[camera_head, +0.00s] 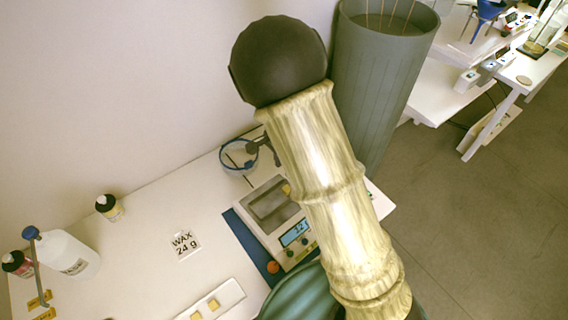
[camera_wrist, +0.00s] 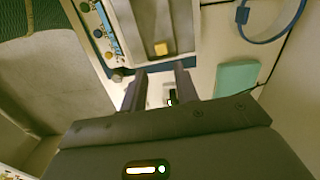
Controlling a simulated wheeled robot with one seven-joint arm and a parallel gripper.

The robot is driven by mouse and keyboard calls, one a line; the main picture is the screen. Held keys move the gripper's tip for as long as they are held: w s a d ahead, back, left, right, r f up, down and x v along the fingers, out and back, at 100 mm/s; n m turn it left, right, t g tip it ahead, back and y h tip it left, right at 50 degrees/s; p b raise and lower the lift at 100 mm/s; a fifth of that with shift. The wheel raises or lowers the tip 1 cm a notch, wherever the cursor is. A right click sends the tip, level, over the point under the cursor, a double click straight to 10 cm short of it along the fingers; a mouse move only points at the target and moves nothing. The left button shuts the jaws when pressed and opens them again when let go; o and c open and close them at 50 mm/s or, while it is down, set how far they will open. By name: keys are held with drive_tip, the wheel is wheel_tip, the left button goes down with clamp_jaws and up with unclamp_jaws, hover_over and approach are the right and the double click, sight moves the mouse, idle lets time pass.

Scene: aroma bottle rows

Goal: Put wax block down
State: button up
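A small yellow wax block (camera_wrist: 161,48) lies on the pan of the scale (camera_wrist: 133,22) in the wrist view. In the head view the same block (camera_head: 287,190) shows at the edge of my arm, on the scale (camera_head: 262,203), whose display appears to read 12. My gripper (camera_wrist: 160,70) has its two fingers apart with nothing held between them. The block lies just beyond the fingertips, clear of them. My arm hides the gripper and part of the scale in the head view. A white tray (camera_head: 229,293) holds more small wax blocks at the front.
A "WAX 24 g" card (camera_head: 185,243) lies left of the scale. A white bottle (camera_head: 70,256) and small dark-capped bottles (camera_head: 110,207) stand on the left. A blue-rimmed round item (camera_head: 238,156) is behind the scale. A tall grey bin (camera_head: 375,80) stands behind my arm.

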drive_tip(key=s+d+r+n+t, duration=0.2)
drive_tip(key=s+d+r+n, duration=0.7)
drive_tip(key=s+d, duration=0.3)
drive_tip(key=shift+s+d+r+n+t, duration=0.3)
drive_tip(key=shift+d+r+n, duration=0.1)
drive_tip(key=shift+d+n, duration=0.35)
idle(1.9)
drive_tip(key=shift+w, duration=0.1)
